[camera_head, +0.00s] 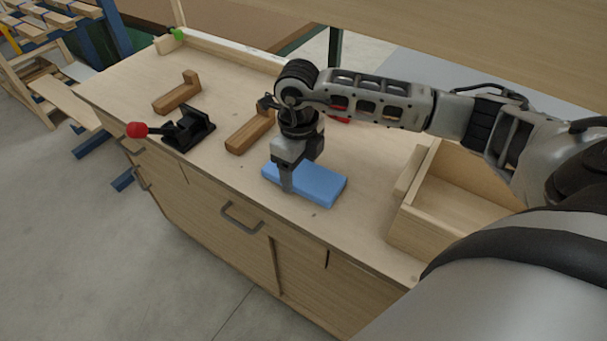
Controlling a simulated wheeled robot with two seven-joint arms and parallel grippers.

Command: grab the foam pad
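The foam pad (318,186) is a flat light-blue block lying on the wooden workbench top near its front edge. My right gripper (288,184) points down at the pad's left part. One finger shows in front of the pad's front left side; the other finger is hidden behind the gripper body and pad. I cannot tell whether the fingers touch or clasp the pad. My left gripper is not in view.
An open wooden box (455,200) stands right of the pad. Wooden L-shaped pieces (178,92) (247,134) and a black toggle clamp with a red knob (186,130) lie to the left. Drawers with handles (240,218) are below the bench edge.

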